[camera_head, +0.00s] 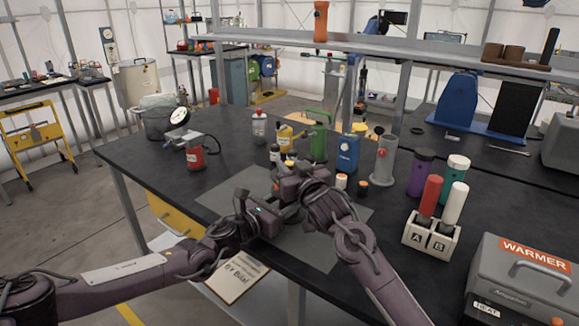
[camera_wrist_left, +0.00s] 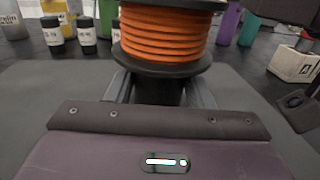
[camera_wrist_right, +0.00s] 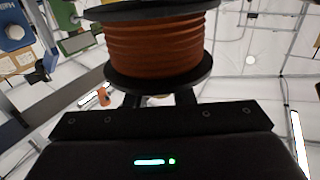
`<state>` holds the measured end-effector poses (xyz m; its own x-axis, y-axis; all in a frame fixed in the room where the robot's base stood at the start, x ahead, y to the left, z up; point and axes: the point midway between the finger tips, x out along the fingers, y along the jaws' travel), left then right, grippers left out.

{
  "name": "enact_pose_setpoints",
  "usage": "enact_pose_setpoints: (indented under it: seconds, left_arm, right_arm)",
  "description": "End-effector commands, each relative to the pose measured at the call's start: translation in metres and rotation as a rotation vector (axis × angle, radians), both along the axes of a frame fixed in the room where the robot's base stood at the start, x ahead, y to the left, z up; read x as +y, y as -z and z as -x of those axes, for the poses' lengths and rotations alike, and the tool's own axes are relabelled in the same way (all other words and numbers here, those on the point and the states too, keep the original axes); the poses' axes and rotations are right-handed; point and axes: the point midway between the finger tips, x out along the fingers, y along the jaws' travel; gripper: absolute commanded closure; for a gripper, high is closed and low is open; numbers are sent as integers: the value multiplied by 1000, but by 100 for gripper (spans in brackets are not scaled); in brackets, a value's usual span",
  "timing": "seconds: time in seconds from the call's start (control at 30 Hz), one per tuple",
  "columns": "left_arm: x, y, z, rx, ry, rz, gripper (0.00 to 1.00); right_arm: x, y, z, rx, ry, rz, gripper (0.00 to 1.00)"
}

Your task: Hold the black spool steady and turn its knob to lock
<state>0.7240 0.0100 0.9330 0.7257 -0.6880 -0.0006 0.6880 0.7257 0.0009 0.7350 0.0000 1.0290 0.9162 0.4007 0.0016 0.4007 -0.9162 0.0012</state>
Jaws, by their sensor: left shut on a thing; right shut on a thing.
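The black spool, wound with orange cord, shows in the left wrist view (camera_wrist_left: 165,38) and the right wrist view (camera_wrist_right: 158,48). In the head view my grippers mostly hide it. My left gripper (camera_wrist_left: 163,88) is shut on a dark part of the spool below its lower flange, over the grey mat. My right gripper (camera_wrist_right: 158,98) is shut at the spool's other end, beyond the flange nearest it. Its fingers are partly hidden by that flange, and I cannot make out the knob itself. In the head view the grippers meet closely above the mat.
The grey mat (camera_head: 300,251) lies on the black table. Bottles and small jars stand behind, with a blue bottle (camera_head: 347,153) and a grey cylinder (camera_head: 383,165). At right are a white A/B holder (camera_head: 430,238) and a grey warmer (camera_head: 525,285). A red canister (camera_head: 195,156) stands left.

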Motion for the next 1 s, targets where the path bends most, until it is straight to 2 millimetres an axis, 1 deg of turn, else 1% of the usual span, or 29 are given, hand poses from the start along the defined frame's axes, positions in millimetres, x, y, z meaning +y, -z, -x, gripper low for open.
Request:
enact_pose_setpoints:
  seconds: [0.1, 0.3, 0.67, 0.7, 0.8, 0.87, 1.0]
  left_arm:
    - [0, 0, 0, 1, 1, 1, 96]
    - [0, 0, 0, 1, 1, 1, 96]
    - [0, 1, 0, 1, 1, -1, 96]
    - [0, 1, 0, 1, 1, -1, 96]
    - [0, 1, 0, 1, 1, 0, 96]
    - [0, 1, 0, 1, 1, 0, 96]
    - [0, 1, 0, 1, 1, 0, 96]
  right_arm:
    - [1, 0, 0, 4, 86, -6, 100]
    - [0, 0, 0, 2, 185, -3, 100]
    - [-2, 0, 0, 3, 209, 0, 100]
    - [-2, 0, 0, 3, 209, 0, 77]
    - [-2, 0, 0, 3, 208, 0, 64]
    - [-2, 0, 0, 3, 207, 0, 58]
    - [-1, 0, 0, 3, 206, 0, 58]
